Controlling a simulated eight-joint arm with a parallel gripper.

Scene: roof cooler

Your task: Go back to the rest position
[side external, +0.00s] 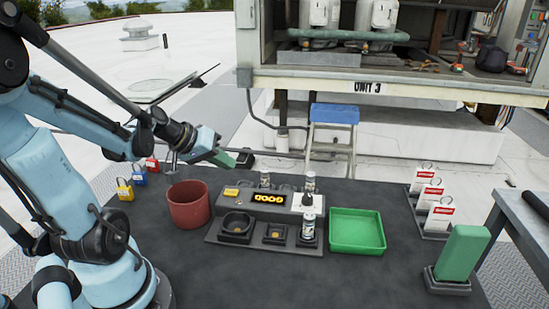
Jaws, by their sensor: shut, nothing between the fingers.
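My arm reaches in from the left in the side external view. My gripper (224,158) is raised above the back left part of the dark table (330,276), behind and above the red bucket (188,205). It points to the right, and its fingers are shut and empty. The tip looks green and is small in the picture. It is clear of the black station (268,200), which has a yellow display and several sockets.
A green tray (357,232) lies right of the station. A green block (462,253) stands in a holder at the front right. A blue-topped stepladder (334,116) stands behind.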

